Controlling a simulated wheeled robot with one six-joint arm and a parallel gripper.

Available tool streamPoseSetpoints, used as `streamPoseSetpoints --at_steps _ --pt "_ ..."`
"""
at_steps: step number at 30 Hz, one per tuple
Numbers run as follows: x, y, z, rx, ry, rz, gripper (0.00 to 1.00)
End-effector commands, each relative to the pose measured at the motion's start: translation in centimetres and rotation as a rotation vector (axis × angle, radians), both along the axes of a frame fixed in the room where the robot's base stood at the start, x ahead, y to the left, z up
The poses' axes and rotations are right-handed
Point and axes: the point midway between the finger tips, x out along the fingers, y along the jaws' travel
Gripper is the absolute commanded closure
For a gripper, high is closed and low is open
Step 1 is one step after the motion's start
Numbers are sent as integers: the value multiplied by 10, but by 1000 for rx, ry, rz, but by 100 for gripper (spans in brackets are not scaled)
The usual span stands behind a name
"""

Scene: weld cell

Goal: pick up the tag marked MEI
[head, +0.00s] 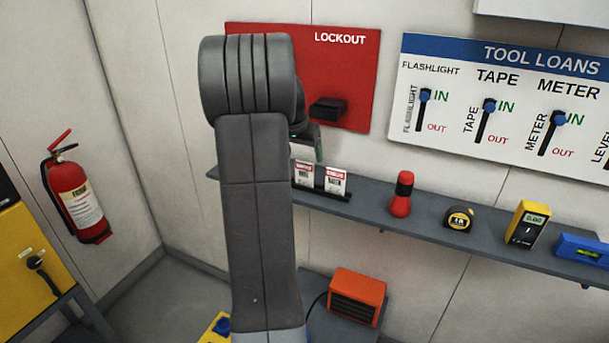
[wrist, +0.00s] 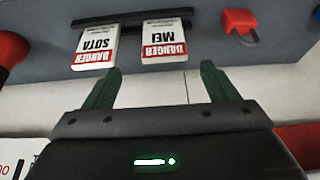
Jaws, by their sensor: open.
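The MEI tag (wrist: 164,44) is a white card with a red DANGER band. It appears upside down in the wrist view, beside the matching SOTA tag (wrist: 94,50), and both stand at a dark rack (wrist: 136,18) on the shelf. In the head view the MEI tag (head: 304,176) is the left one of the pair, partly beside my arm. My gripper (wrist: 161,67) is open and empty, its green fingers spread with the MEI tag ahead between them and slightly right of centre. In the head view my arm hides most of the gripper.
A red padlock (wrist: 239,22) lies on the shelf beside the MEI tag. A red flashlight (head: 401,194), tape measure (head: 459,219), yellow meter (head: 527,224) and blue level (head: 584,249) stand along the shelf (head: 375,209). The red LOCKOUT board (head: 350,75) is on the wall behind.

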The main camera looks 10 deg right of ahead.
Motion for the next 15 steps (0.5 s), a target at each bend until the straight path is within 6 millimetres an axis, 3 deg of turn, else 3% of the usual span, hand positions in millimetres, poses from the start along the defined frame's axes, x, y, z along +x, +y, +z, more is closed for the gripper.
streamPoseSetpoints --at_steps 9,15 --pt "17 -4 -37 0 5 0 20" --pt "19 -6 -44 0 1 0 20"
